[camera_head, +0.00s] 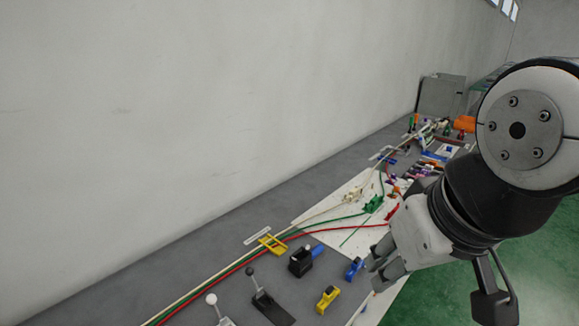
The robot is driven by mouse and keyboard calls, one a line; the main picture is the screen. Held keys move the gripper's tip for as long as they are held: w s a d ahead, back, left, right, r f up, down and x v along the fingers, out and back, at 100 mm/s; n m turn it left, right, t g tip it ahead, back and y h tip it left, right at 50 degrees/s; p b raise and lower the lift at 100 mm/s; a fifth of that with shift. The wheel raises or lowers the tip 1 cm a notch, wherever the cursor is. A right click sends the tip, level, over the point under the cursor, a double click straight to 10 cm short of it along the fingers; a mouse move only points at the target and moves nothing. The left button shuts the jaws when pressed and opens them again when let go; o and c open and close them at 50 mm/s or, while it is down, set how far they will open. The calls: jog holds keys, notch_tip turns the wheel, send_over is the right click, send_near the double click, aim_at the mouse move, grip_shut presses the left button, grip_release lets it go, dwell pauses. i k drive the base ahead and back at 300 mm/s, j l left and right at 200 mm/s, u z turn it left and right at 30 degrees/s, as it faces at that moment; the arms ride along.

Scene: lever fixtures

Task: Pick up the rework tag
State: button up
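I cannot make out for certain which item is the rework tag. A small white label strip (257,234) lies flat on the grey bench near the wall, beside a yellow frame-like piece (272,244). My gripper (379,266) is at the right of the middle, above the front edge of the bench, with its grey fingers pointing left. It is to the right of the blue clip-like piece (355,268). The view does not show whether its fingers are apart or hold anything. My arm hides part of the bench's right side.
Lever fixtures stand at the front: a black-knobbed lever (262,300), a white-knobbed lever (213,303) and a black block (300,262). A yellow piece (327,299) lies nearby. Green, red and white cables run along the bench. Clutter and a grey box (441,95) are farther back.

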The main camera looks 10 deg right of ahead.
aim_at(396, 189)
jog(key=i+l+u, duration=0.15)
jog(key=l, duration=0.3)
jog(key=i+l+u, duration=0.1)
jog(key=l, duration=0.4)
jog(key=i+l+u, duration=0.15)
jog(key=l, duration=0.35)
jog(key=i+l+u, duration=0.15)
jog(key=l, duration=0.35)
jog(key=i+l, duration=0.1)
jog(key=l, duration=0.4)
jog(key=i+l, duration=0.1)
jog(key=l, duration=0.4)
jog(key=i+l, duration=0.1)
jog(key=l, duration=0.4)
jog(key=i+l, duration=0.1)
jog(key=l, duration=0.45)
